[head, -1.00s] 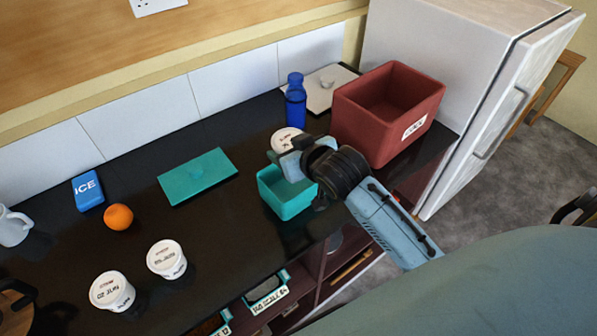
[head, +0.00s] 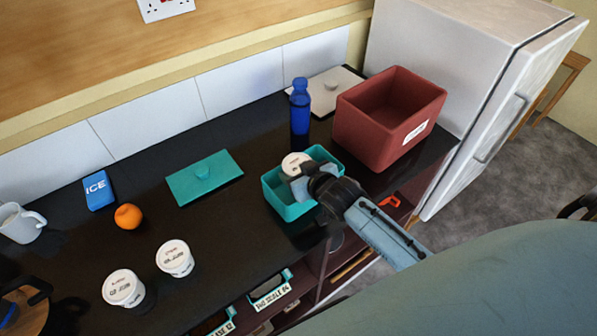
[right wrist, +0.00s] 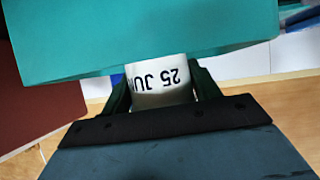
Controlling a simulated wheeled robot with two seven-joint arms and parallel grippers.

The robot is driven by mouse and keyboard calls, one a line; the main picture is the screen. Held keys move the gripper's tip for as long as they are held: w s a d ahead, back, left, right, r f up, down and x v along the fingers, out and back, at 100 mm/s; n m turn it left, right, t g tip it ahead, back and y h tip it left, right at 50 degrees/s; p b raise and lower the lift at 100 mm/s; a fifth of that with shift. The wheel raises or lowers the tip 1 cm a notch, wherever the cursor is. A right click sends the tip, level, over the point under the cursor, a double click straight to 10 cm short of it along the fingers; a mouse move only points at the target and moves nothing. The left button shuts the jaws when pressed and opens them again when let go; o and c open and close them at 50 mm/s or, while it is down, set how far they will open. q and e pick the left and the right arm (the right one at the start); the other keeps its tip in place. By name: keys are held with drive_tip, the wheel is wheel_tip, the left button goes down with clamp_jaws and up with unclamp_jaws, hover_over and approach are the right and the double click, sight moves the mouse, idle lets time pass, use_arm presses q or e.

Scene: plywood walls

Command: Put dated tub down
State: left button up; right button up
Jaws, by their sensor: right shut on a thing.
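The dated tub (head: 295,163) is white with a pale lid. My right gripper (head: 304,182) is shut on it at the teal open box (head: 290,209). The tub appears within the box's rim, with its lid showing; whether its base touches the floor of the box is hidden. In the right wrist view the tub (right wrist: 160,80) shows upside-down print starting "25 JU" between the fingers (right wrist: 162,92). The teal box wall (right wrist: 150,35) covers its other end. Two similar dated tubs stand on the counter, one left (head: 123,288) and one right (head: 175,258).
A teal lid (head: 204,180), orange (head: 128,216), blue ice pack (head: 98,190) and white mug (head: 20,222) lie on the dark counter. A blue bottle (head: 300,105) and red bin (head: 372,135) stand close behind and right of the box. Mid-counter is clear.

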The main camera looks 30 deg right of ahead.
drive_tip(key=shift+f, duration=0.15)
drive_tip(key=shift+f, duration=0.6)
drive_tip(key=o, duration=1.3)
drive_tip(key=shift+r, duration=0.2)
drive_tip(key=v, duration=1.2)
drive_tip(key=shift+r, duration=0.4)
